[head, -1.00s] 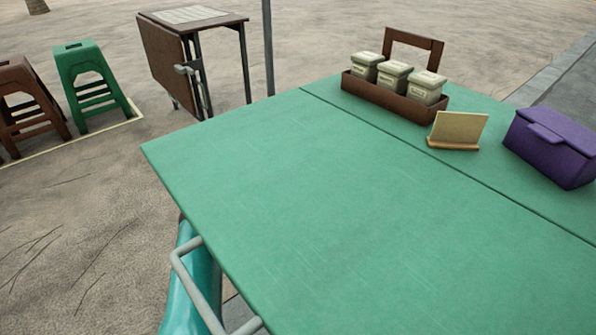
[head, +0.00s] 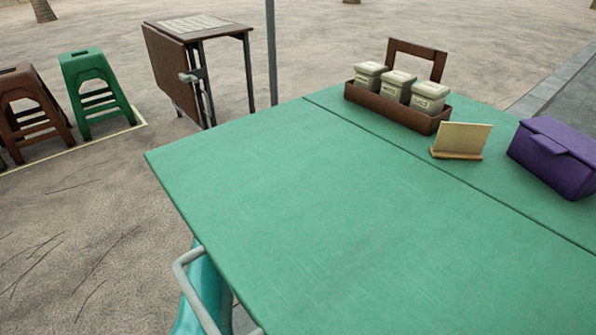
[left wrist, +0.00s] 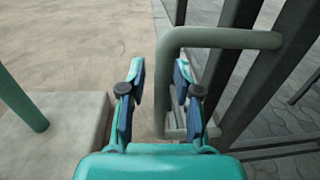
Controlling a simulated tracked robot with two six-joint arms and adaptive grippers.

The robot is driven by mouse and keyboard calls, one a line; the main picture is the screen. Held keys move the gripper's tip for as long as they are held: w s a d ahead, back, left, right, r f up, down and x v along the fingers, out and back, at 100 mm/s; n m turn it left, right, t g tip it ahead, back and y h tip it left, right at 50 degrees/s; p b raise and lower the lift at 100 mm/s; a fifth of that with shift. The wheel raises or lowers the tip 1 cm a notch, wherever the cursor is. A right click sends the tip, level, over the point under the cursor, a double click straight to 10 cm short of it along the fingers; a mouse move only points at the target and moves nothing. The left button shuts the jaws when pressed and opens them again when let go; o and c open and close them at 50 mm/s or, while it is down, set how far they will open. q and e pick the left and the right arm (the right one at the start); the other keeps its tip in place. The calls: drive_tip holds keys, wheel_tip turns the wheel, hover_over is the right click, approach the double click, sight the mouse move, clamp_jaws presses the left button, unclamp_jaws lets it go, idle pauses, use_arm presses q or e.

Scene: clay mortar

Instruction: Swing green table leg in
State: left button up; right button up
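The green folding table (head: 300,215) fills the middle and right of the head view. A grey metal loop handle (head: 188,270) sticks out below its left edge. In the left wrist view the loop (left wrist: 222,39) joins the dark grey-green table leg (left wrist: 235,70) on the right. My left gripper (left wrist: 158,78) is open, with a finger on each side of the loop's upright bar in the picture. The bar looks nearer the right finger; I cannot tell whether they touch. In the head view only a teal part of my left arm shows below the table edge. My right gripper is out of view.
A brown caddy (head: 397,110) with jars, a small sign (head: 461,140) and a purple box (head: 553,158) stand on the table. A brown folding table (head: 200,65) and stools (head: 95,95) are behind. A green post (left wrist: 22,103) stands left in the wrist view.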

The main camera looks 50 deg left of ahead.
use_arm(q)
drive_tip(key=shift+s+f, duration=0.15)
drive_tip(key=shift+f, duration=0.05)
drive_tip(key=s+a, duration=0.1)
drive_tip(key=s, duration=1)
drive_tip(key=shift+s+a, duration=0.15)
drive_tip(key=shift+s, duration=0.25)
drive_tip(key=shift+s, duration=0.1)
